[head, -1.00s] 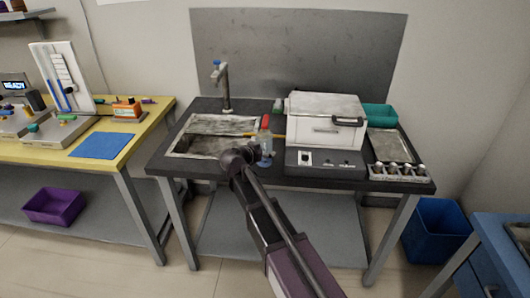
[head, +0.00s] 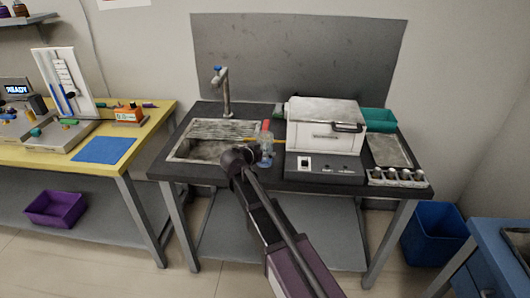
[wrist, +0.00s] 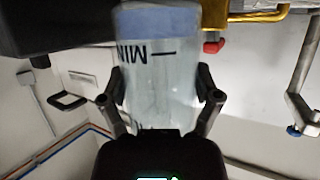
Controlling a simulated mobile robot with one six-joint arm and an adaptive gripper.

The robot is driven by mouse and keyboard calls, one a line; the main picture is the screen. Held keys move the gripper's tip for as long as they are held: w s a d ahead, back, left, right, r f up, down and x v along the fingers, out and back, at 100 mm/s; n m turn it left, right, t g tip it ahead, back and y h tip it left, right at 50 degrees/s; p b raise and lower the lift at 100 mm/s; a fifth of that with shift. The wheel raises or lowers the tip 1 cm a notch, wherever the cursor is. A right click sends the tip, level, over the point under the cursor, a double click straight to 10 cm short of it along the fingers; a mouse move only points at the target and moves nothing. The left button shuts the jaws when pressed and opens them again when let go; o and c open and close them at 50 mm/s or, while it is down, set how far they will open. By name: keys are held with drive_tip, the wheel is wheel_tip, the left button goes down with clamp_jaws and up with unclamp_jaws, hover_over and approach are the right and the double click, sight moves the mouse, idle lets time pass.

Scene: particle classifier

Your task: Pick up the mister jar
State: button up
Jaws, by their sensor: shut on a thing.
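The mister jar (head: 266,147) is a clear bottle with a red top, in the head view at the right edge of the sink, left of the white box. In the wrist view the clear jar body (wrist: 160,75) shows a "MIN" mark and a pale blue band at the top of the picture. My gripper (wrist: 160,92) has one finger on each side of the jar and is shut on it. In the head view my gripper (head: 258,157) is partly hidden behind my own wrist. I cannot tell whether the jar's base touches the bench.
The sink (head: 190,152) with its tap (head: 224,95) lies left of the jar. The white box (head: 325,125) stands close on the right. A teal bin (head: 379,120) and a rack of small bottles (head: 398,178) are farther right. A yellow bench (head: 150,130) stands left.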

drive_tip(key=shift+r+p, duration=0.5)
drive_tip(key=shift+r, duration=0.2)
drive_tip(key=s+a+r+p, duration=0.1)
drive_tip(key=s, duration=1.4)
drive_tip(key=shift+s+a+r, duration=0.15)
drive_tip(key=shift+s+a, duration=0.2)
drive_tip(key=shift+s, duration=0.1)
idle(0.7)
